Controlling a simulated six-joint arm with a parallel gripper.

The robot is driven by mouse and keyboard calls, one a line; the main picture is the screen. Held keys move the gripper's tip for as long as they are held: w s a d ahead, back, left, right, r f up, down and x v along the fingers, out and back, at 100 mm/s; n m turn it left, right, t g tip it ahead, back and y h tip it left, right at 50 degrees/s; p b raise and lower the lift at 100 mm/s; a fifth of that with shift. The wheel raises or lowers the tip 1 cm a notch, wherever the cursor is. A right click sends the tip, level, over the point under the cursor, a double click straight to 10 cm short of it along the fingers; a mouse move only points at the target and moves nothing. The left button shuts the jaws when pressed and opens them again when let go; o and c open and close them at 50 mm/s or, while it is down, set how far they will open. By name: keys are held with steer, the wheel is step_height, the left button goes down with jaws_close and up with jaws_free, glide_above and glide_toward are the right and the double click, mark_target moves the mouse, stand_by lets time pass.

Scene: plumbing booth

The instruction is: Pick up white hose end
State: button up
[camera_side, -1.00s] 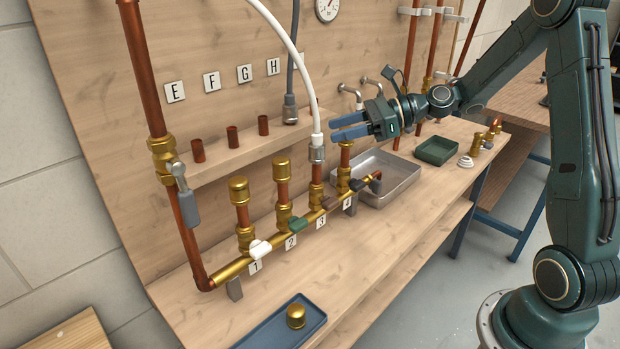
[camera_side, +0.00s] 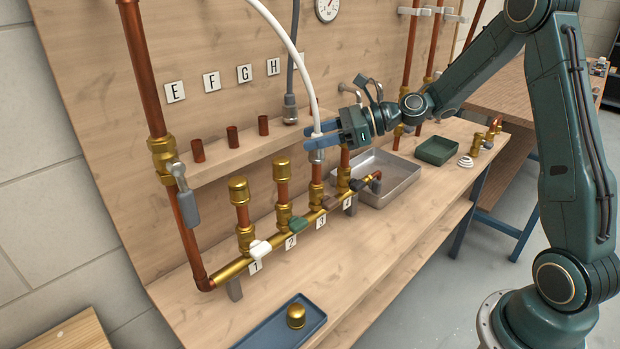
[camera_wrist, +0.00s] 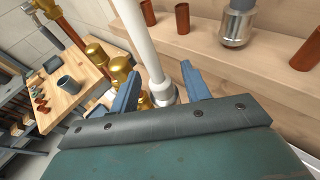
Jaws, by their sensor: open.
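The white hose (camera_side: 293,55) hangs down from the top of the side view, and its metal end fitting (camera_side: 317,156) sits at the top of the copper stub above label 3. My gripper (camera_side: 312,143) is at the hose's lower end, just above the fitting. Its two blue fingers are open. In the wrist view the white hose (camera_wrist: 143,42) runs down between the spread fingers (camera_wrist: 160,88), with its metal fitting (camera_wrist: 163,95) between them.
A grey hose with a metal end (camera_side: 290,108) hangs close by at the left. Brass-capped stubs (camera_side: 282,170) stand left along the manifold. The front bench is mostly clear.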

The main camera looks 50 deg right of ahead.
steer(key=shift+c, duration=0.5)
jaws_close()
step_height(320, 180, up, 20)
stand_by(0.9)
steer(key=shift+r, duration=0.1)
stand_by(0.5)
step_height(320, 180, up, 4)
glide_above(317, 132)
steer(key=shift+s+r, duration=0.1)
steer(key=shift+r, duration=0.05)
stand_by(0.7)
steer(key=shift+a, duration=0.1)
